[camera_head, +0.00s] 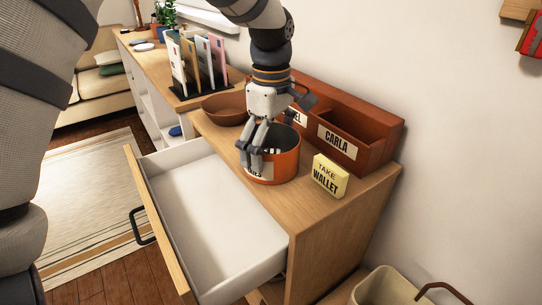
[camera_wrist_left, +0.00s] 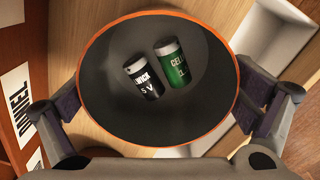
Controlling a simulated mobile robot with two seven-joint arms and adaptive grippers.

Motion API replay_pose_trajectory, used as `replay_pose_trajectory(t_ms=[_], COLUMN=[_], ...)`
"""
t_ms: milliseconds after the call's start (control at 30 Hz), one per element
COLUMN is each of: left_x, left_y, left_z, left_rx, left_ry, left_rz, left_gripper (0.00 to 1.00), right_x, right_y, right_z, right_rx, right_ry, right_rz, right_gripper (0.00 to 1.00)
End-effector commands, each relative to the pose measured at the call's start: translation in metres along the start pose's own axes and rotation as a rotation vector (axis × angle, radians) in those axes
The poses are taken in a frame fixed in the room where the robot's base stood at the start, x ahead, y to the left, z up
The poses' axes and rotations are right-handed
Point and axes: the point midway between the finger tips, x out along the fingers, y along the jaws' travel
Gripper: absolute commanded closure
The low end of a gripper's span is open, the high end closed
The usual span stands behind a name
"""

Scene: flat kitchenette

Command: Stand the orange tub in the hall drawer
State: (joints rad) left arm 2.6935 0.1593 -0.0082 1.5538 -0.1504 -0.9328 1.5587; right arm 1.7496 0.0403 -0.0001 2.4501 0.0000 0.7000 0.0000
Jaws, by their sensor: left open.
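The orange tub (camera_head: 286,168) stands upright on the wooden cabinet top, beside the open drawer. In the left wrist view its orange rim (camera_wrist_left: 82,72) is seen from above, and two small cylinders lie inside, a black one (camera_wrist_left: 144,80) and a green one (camera_wrist_left: 172,62). My left gripper (camera_head: 268,148) is over the tub, pointing down and open. In the left wrist view its fingers (camera_wrist_left: 158,112) lie on opposite sides of the tub, outside the rim; contact cannot be told. The hall drawer (camera_head: 200,195) is pulled out, and its visible white floor is empty. My right gripper is not in view.
A reddish-brown box labelled CARLA (camera_head: 368,158) stands behind the tub. A yellow TAKE WALLET block (camera_head: 330,176) is at its right. A brown bowl (camera_head: 222,108) and a letter rack (camera_head: 196,92) are further left. A beige bin (camera_head: 385,288) stands below right.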

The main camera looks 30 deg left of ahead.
Motion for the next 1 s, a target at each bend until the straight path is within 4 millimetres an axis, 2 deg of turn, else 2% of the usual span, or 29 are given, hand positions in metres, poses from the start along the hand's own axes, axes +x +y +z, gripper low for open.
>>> replay_pose_trajectory(t_ms=[100,333,367,533,567,600,867,1000], left_x=[0.017,0.018,0.018,0.018,0.018,0.018,0.015,0.002], left_y=[0.000,0.000,0.000,0.000,0.000,0.000,-0.001,-0.007], left_z=[0.000,-0.001,-0.001,-0.001,-0.001,-0.001,-0.001,-0.003], left_rx=[0.000,0.000,0.000,0.000,0.000,0.000,0.000,0.001], left_ry=[-0.001,0.001,0.001,0.000,0.001,0.001,0.001,0.001], left_rz=[0.000,0.003,0.003,0.002,0.002,0.003,0.004,0.011], left_gripper=[0.00,0.00,0.05,0.43,0.43,0.48,0.48,0.48], right_x=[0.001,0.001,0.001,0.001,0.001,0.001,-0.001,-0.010], right_y=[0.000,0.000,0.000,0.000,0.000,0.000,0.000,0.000], right_z=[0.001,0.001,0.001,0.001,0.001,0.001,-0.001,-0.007], right_rx=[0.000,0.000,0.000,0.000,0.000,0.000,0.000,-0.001], right_ry=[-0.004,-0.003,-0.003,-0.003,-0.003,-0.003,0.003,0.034], right_rz=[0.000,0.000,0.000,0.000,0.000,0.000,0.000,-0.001], right_gripper=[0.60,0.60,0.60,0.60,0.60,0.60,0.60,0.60])
